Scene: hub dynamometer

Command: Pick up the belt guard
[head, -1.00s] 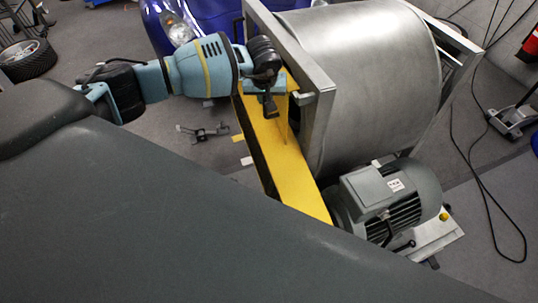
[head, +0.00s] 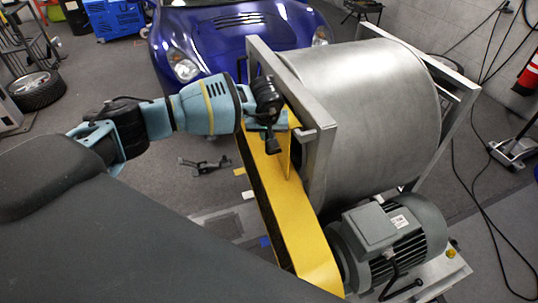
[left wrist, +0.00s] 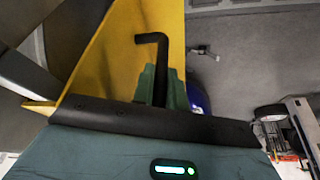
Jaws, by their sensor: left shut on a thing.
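The belt guard (head: 292,215) is a long yellow cover along the left side of the steel roller frame, running down toward the motor. It fills the upper left of the left wrist view (left wrist: 128,45). My left gripper (head: 270,132) is at the guard's upper end and shut on it, by a black handle (left wrist: 155,45) that shows against the yellow in the left wrist view. The exact contact of the fingers is partly hidden. My right gripper is not in view.
A large steel roller (head: 365,115) in a grey frame stands right of the guard, with a grey motor (head: 395,240) below it. A blue car (head: 235,35) is behind. A black cable (head: 465,200) lies on the floor at right.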

